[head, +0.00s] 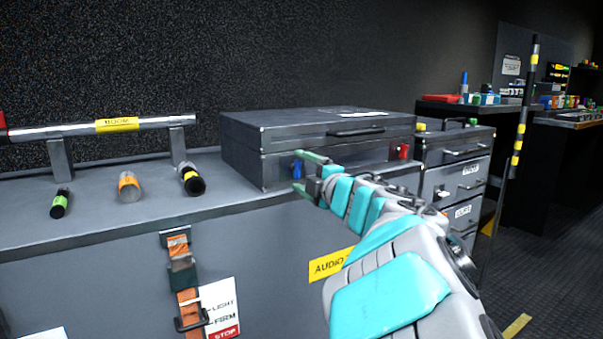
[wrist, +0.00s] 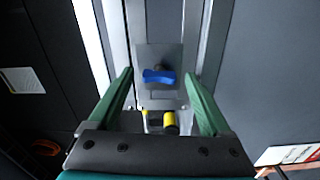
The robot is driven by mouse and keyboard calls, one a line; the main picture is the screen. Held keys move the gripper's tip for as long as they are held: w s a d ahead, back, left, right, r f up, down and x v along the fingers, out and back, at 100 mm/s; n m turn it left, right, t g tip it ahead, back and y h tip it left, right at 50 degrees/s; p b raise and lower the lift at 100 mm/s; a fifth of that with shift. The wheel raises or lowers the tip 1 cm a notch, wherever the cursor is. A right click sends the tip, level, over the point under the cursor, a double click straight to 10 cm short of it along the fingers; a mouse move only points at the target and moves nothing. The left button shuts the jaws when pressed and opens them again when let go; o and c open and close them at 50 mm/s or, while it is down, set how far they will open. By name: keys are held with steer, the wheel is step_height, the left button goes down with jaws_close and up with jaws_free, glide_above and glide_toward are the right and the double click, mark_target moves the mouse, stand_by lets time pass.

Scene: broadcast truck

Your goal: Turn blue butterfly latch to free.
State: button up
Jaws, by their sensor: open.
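The blue butterfly latch (head: 298,169) is on the left part of the front of a dark grey case (head: 246,135) in the head view. In the wrist view the blue latch (wrist: 159,76) sits on a grey plate (wrist: 150,58), its wings lying roughly crosswise. My gripper (head: 309,172) reaches in from the right in the head view, with green fingers close to the latch. In the wrist view my gripper (wrist: 163,82) is open, with one finger on each side of the latch and a gap to both. Nothing is between the fingertips touching them.
A red latch (head: 403,151) is on the right of the case front. A drawer unit (head: 455,180) stands right of the case.

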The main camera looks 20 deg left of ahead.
steer(key=shift+s+d+r, duration=0.1)
steer(key=shift+s+d, duration=0.4)
steer(key=v, duration=0.6)
